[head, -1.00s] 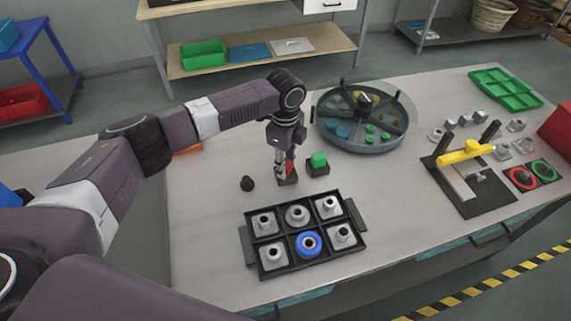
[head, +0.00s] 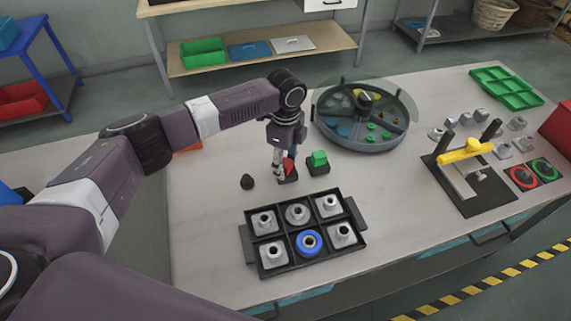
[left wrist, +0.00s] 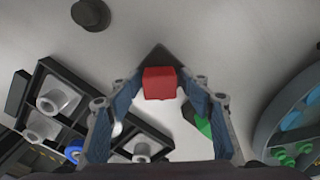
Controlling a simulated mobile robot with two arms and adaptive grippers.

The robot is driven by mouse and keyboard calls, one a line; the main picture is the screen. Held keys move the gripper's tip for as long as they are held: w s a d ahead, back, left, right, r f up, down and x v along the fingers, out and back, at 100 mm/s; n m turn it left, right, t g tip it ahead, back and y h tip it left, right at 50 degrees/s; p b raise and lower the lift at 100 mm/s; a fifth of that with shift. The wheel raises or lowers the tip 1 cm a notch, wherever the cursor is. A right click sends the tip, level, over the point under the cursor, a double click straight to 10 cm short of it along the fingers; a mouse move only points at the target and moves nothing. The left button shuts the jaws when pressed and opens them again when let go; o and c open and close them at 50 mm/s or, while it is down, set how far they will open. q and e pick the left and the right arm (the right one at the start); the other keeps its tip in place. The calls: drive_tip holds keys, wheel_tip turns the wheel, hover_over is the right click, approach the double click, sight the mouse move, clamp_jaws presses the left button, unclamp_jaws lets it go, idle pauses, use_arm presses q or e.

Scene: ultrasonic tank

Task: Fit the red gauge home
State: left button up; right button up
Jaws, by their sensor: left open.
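The red gauge (head: 288,166) stands at a small black base (head: 290,179) on the table. In the left wrist view the red gauge (left wrist: 160,83) shows as a red block, turned relative to the dark base (left wrist: 158,56) behind it. I cannot tell whether it is fully seated. My left gripper (head: 281,166) is open, its blue-padded fingers on either side of the red gauge, with visible gaps in the left wrist view. The fingers partly hide the gauge in the head view. My right gripper is not in view.
A green block on a black base (head: 318,167) stands close right of the gripper. A black knob (head: 247,182) lies to the left. A black tray (head: 252,230) with several fittings is in front. A round divided tank (head: 362,145) stands behind right.

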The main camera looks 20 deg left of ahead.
sight(286, 163)
use_arm(q)
wheel_tip(286, 163, up, 12)
idle(0.5)
idle(0.4)
